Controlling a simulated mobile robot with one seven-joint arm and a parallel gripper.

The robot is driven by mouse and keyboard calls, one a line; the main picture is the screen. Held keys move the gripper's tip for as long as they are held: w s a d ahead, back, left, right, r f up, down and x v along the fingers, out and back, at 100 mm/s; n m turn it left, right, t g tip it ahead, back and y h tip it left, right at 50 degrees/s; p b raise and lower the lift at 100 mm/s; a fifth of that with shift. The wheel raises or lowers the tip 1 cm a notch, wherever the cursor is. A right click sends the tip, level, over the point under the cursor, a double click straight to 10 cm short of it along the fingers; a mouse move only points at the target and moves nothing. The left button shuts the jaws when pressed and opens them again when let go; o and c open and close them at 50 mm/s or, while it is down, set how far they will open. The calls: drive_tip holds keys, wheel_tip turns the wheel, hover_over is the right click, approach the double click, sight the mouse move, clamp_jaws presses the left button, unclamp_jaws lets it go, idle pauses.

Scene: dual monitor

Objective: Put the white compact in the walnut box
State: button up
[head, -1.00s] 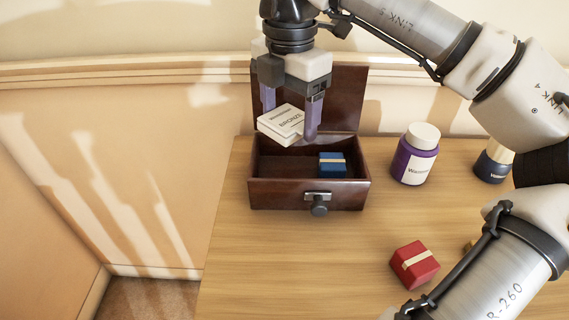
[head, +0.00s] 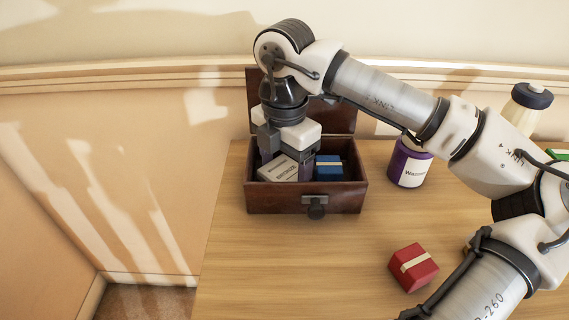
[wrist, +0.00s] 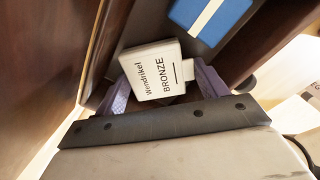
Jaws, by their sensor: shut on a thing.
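The white compact (head: 283,169), lettered "BRONZE", is inside the left part of the open walnut box (head: 290,198). My gripper (head: 287,166) reaches down into the box and is shut on the compact. In the wrist view, the compact (wrist: 154,70) lies between the two purple fingers, with a dark box wall on either side. The compact looks tilted in the head view. Whether it touches the box floor is hidden.
A blue box with a pale band (head: 328,168) sits in the right part of the walnut box. A purple jar (head: 408,165) stands to the right, partly behind my arm. A red box (head: 413,267) lies on the table (head: 270,265), whose front left is clear.

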sight(285, 171)
drive_tip(key=shift+f, duration=0.2)
drive_tip(key=o, duration=0.7)
drive_tip(key=shift+o, duration=0.2)
wheel_tip(285, 171, up, 12)
drive_tip(key=shift+r+p, duration=0.25)
drive_tip(key=shift+p, duration=0.2)
